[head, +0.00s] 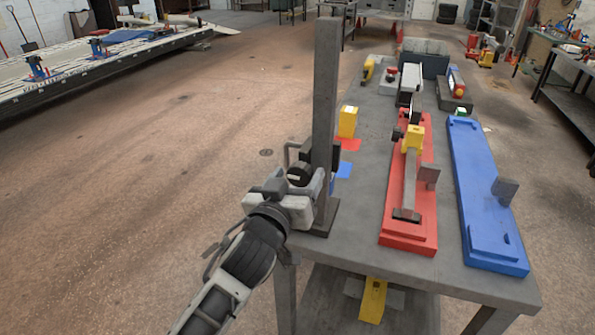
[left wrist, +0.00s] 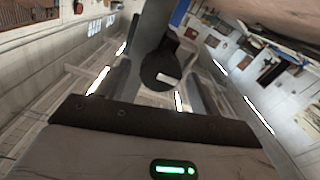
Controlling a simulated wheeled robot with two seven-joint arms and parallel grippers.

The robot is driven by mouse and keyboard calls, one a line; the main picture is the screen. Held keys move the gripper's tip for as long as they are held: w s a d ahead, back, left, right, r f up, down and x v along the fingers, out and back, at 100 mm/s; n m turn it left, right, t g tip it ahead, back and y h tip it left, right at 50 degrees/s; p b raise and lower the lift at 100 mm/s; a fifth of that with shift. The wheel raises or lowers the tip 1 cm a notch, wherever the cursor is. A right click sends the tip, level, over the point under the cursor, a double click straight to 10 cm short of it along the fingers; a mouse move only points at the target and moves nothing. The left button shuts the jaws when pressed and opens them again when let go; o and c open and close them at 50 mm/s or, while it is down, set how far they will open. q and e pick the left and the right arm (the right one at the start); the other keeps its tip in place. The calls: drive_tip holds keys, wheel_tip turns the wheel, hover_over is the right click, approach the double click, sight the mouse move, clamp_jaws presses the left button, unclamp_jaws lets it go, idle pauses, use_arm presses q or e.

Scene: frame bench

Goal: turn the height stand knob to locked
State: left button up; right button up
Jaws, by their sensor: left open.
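The height stand (head: 326,95) is a tall grey upright post on a dark base plate at the bench's near left corner. Its round black knob (head: 297,174) has a pale mark and faces my left arm. The knob also shows in the left wrist view (left wrist: 156,66), with a white bar pointing to the right and slightly down. My left gripper (head: 304,170) is open at the knob. In the left wrist view its fingers (left wrist: 162,82) stand on either side of the knob, with visible gaps. Part of the knob is hidden in the head view. My right gripper is not in view.
The grey bench (head: 362,215) carries a red fixture (head: 423,205), a blue fixture (head: 480,190), a yellow block (head: 348,121) and a grey bin (head: 425,62). Open floor lies left of the bench. A long frame platform (head: 120,58) stands far left.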

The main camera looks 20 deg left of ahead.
use_arm(q)
drive_tip(key=shift+w, duration=0.55)
drive_tip(key=c, duration=1)
